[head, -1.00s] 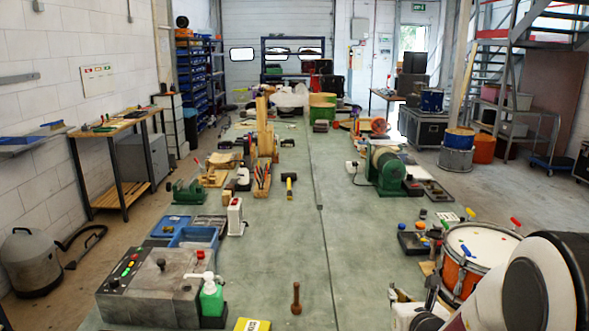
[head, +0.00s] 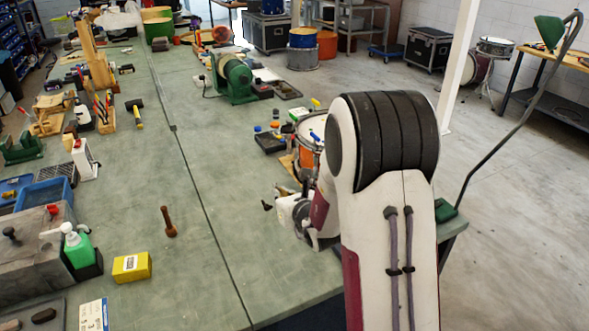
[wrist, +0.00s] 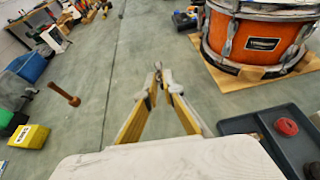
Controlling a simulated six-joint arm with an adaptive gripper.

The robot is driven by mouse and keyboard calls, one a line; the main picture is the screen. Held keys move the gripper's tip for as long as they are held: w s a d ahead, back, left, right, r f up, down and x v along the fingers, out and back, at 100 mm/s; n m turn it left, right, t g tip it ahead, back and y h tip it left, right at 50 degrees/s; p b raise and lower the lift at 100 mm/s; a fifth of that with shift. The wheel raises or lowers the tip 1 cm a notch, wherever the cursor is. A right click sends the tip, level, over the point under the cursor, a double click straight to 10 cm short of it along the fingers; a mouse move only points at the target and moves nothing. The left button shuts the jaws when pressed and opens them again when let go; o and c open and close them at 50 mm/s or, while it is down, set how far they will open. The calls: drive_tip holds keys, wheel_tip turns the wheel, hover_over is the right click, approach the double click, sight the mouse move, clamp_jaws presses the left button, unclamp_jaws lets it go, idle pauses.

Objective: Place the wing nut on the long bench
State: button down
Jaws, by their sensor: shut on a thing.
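In the head view the wing nut (head: 267,205) shows as a small dark shape left of my gripper (head: 280,204), which is partly hidden by my arm. The long bench (head: 215,240) has a worn green top with a lengthwise seam, and it fills the wrist view (wrist: 105,85) beneath the gripper. The wing nut appears above the bench top; I cannot tell the exact gap.
An orange drum (wrist: 262,42) stands on a board right of my gripper. A dark tray (wrist: 275,135) with a red part lies nearby. The bench between is clear.

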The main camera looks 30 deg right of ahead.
drive_tip(key=w+d+f+y, duration=0.1)
drive_tip(key=w+d+f, duration=0.1)
drive_tip(key=w+d, duration=1)
drive_tip(key=shift+f+n, duration=0.15)
drive_tip(key=shift+n, duration=0.25)
drive_tip(key=shift+w, duration=0.1)
drive_tip(key=shift+f, duration=3.15)
drive_tip(key=shift+f, duration=1.85)
drive_tip(key=shift+f, duration=0.1)
